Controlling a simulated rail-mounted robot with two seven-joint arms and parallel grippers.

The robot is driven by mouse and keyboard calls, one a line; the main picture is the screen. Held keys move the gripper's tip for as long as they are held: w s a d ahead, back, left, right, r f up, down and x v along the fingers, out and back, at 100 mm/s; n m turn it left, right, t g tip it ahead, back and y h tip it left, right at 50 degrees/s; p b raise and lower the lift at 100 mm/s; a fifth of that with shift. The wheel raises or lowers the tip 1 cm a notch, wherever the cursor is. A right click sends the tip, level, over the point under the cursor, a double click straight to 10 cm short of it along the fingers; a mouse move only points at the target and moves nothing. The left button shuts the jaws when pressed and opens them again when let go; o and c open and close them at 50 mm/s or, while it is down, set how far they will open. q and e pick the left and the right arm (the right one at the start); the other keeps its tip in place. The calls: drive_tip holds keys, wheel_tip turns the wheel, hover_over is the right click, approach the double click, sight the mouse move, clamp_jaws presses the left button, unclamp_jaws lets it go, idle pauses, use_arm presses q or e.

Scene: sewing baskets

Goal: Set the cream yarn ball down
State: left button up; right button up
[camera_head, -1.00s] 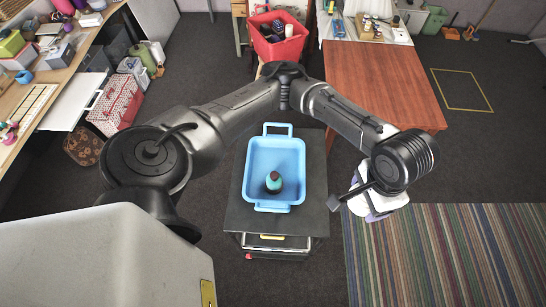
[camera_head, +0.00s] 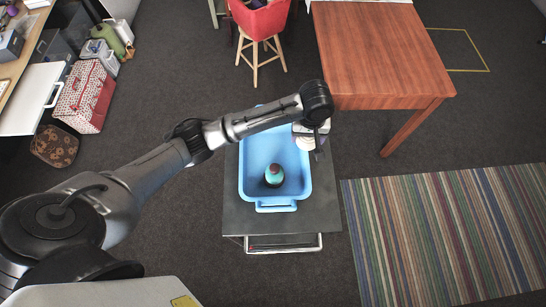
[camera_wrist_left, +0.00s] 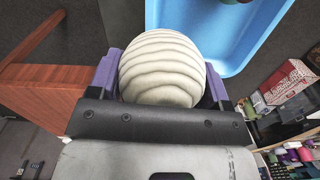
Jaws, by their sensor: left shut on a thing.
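The cream yarn ball (camera_wrist_left: 162,66) is a ribbed, off-white ball between the purple-lined fingers of my left gripper (camera_wrist_left: 162,82) in the left wrist view. In the head view the gripper (camera_head: 311,135) is at the upper right edge of the blue tray (camera_head: 258,150), and the arm hides part of it. The ball (camera_head: 304,145) shows only partly there. A teal ball with a dark top (camera_head: 274,176) is in the tray. My right gripper is not in view.
The tray stands on a dark cart top (camera_head: 322,212), bare along its right side. A wooden table (camera_head: 380,50) and a stool with a red bin (camera_head: 260,18) are behind. A striped rug (camera_head: 440,240) lies at the right.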

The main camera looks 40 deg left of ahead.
use_arm(q)
wheel_tip(320, 180, down, 5)
drive_tip(key=a+n, duration=0.1)
hover_over(273, 144)
wheel_tip(273, 144, down, 7)
drive_tip(key=shift+d+f, duration=0.1)
drive_tip(key=shift+s+f+b, duration=0.1)
drive_tip(key=shift+f+b, duration=0.25)
drive_tip(key=shift+f, duration=1.7)
drive_tip(key=shift+f, duration=0.15)
drive_tip(key=o, duration=0.9)
